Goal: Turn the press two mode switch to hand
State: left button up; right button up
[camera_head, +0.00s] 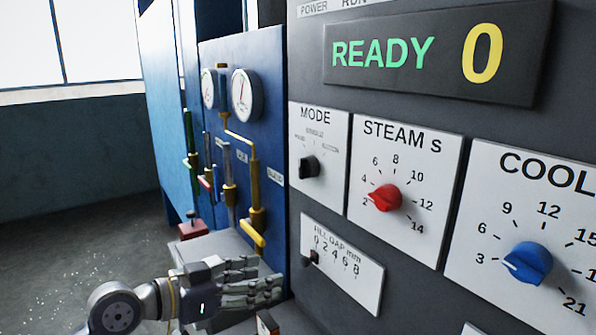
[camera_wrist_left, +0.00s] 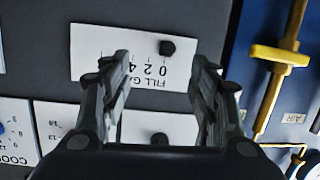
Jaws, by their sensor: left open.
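The mode switch (camera_head: 309,167) is a small black knob on a white plate headed MODE (camera_head: 316,116), on the dark panel in the head view. Its small position labels are too blurred to read surely, and I cannot tell which one it points to. In the left wrist view, which is upside down, the knob (camera_wrist_left: 160,139) shows low between the fingers. My left gripper (camera_head: 272,284) is open and empty, below the mode plate and near the fill gap plate in the head view. Its fingertips (camera_wrist_left: 164,60) reach toward the panel. My right gripper is in neither view.
The fill gap plate (camera_head: 345,278) with its black slider knob (camera_head: 312,257) lies below the mode plate. A red steam knob (camera_head: 385,198) and blue cool knob (camera_head: 528,263) are to the right. Gauges (camera_head: 241,96) and yellow-handled pipes (camera_head: 254,200) stand left. The display (camera_head: 430,55) reads READY 0.

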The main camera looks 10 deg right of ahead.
aim_at(300, 169)
pick_arm(q)
jog(key=w+r+m+h, duration=0.1)
jog(key=w+r+h, duration=0.25)
jog(key=r, duration=1.35)
jog(key=shift+y, duration=0.25)
jog(key=p+x, duration=0.1)
jog(key=x, duration=0.2)
jog(key=p+x, duration=0.2)
jog(key=x, duration=0.1)
jog(key=p+x, duration=0.1)
jog(key=x, duration=0.2)
jog(key=shift+w+r, duration=0.3)
jog(key=shift+r, duration=0.1)
jog(key=shift+w+d+f+p, duration=0.2)
jog(key=shift+w+d+p, duration=0.1)
jog(key=shift+d, duration=0.25)
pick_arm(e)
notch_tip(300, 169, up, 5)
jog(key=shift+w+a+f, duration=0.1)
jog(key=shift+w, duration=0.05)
pick_arm(q)
jog(key=c, duration=1.1)
